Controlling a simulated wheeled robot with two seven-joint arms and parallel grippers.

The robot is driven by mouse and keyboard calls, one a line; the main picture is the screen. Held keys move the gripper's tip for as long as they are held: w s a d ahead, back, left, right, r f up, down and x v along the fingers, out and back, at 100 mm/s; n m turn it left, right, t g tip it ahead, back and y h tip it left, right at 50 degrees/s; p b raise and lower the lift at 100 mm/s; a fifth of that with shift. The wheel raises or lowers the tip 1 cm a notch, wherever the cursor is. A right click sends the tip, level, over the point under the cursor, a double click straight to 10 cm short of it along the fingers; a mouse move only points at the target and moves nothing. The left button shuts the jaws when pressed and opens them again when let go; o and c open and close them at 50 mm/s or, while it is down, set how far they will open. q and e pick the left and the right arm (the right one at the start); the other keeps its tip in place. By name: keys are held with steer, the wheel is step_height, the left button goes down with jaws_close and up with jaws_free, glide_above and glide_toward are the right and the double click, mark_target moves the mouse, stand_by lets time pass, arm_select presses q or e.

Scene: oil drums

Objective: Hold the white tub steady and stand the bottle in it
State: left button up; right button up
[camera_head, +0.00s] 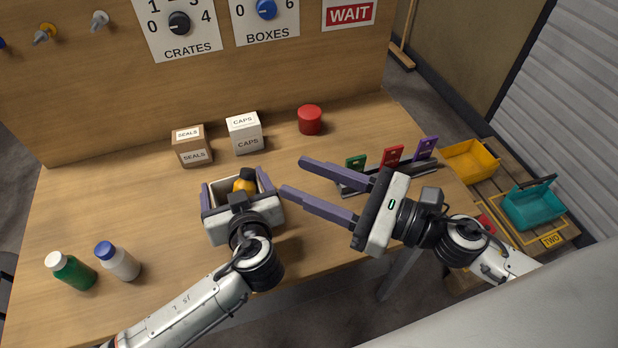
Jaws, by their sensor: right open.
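The white tub (222,186) stands on the table, largely hidden behind my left gripper (236,184). The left gripper's purple fingers lie along the tub's left and right sides and appear shut on it. A yellow bottle (246,184) with a dark part shows inside the tub. Its lower part is hidden, and I cannot tell exactly how upright it is. My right gripper (292,177) is open and empty to the right of the tub, its fingers pointing left and spread wide.
A green bottle (72,271) and a white bottle with a blue cap (119,262) are at front left. A seals box (192,148), caps box (245,135) and red cylinder (310,120) stand at the back. A card rack (405,173) and yellow bin (470,161) are right.

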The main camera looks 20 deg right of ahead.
arm_select(q)
steer(key=shift+o, duration=1.3)
steer(key=shift+s, duration=0.2)
steer(key=v, duration=1.1)
steer(key=shift+s+r, duration=0.2)
steer(key=shift+s, duration=0.15)
